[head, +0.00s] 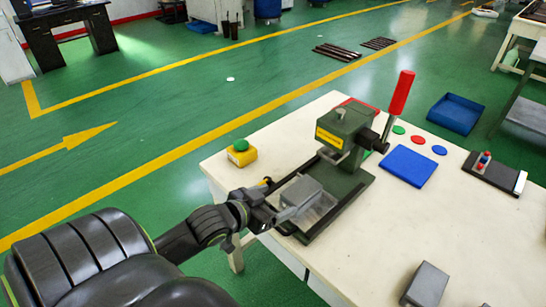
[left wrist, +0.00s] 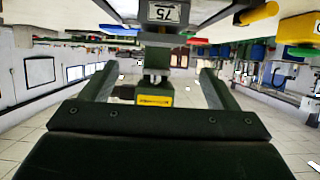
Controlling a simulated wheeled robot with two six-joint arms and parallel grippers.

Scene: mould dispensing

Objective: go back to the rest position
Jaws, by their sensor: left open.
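My left gripper (head: 272,205) reaches in from the left to the near left edge of the white table, beside the green press (head: 345,130). In the left wrist view its two fingers (left wrist: 155,85) stand wide apart, with nothing held between them. A grey metal block (head: 300,191) sits on the press base just right of the fingertips; whether they touch it is unclear. The press, with its yellow label, shows beyond the fingers in the left wrist view (left wrist: 154,100). My right gripper is not in view.
The white table (head: 390,235) has a red-handled lever (head: 401,93), a yellow box with a green button (head: 241,153), a blue mat (head: 408,166), coloured discs, a dark tray (head: 494,173) and another grey block (head: 426,285). Open green floor lies left of the table.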

